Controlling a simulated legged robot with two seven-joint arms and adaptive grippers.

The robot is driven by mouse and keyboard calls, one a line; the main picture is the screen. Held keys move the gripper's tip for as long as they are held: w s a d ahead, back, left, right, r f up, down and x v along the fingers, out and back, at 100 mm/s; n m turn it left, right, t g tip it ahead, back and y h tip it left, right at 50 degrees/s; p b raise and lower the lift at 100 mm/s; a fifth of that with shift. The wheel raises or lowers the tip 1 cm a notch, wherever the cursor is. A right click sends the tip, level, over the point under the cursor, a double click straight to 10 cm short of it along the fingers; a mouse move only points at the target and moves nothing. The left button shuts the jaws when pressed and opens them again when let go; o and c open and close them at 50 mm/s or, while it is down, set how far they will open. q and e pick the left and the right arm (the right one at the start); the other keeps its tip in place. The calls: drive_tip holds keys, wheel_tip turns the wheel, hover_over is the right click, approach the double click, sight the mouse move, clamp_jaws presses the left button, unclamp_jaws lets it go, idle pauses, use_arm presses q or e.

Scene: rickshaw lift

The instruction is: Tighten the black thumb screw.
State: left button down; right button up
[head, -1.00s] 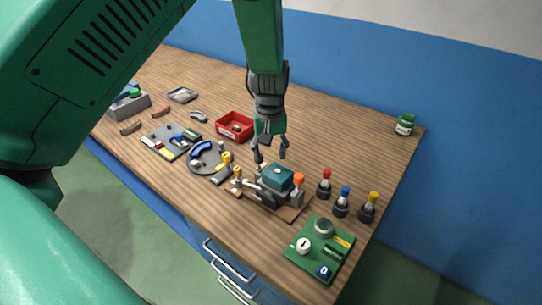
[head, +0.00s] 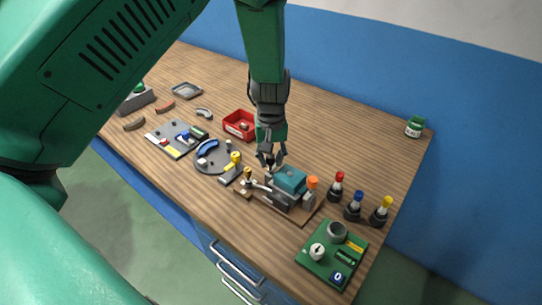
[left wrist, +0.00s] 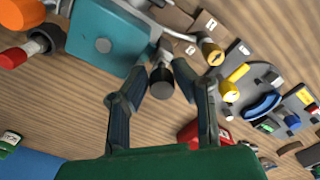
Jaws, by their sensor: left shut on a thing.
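The black thumb screw (left wrist: 162,84) shows end-on in the left wrist view, beside the teal block (left wrist: 108,38) of a fixture. My left gripper (left wrist: 163,92) has its two fingers around the screw's head, one on each side, and is shut on it. In the head view the left gripper (head: 270,160) reaches down at the back left side of the teal block (head: 290,179), and its fingers hide the screw. The fixture stands on a wooden base and has an orange knob (head: 312,183) on its right. My right gripper is not in view.
A red bin (head: 239,125) stands behind and left. A round grey plate (head: 216,158) and yellow-knobbed parts lie left. Red, blue and yellow-topped pieces (head: 354,206) and a green panel (head: 330,253) stand right. The table's back right is mostly clear.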

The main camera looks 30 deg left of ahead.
use_arm(q)
drive_tip(key=shift+w+a+r, duration=0.15)
drive_tip(key=shift+w+a, duration=0.1)
drive_tip(key=shift+w, duration=0.1)
drive_tip(key=shift+w+d, duration=0.1)
drive_tip(key=shift+d, duration=0.05)
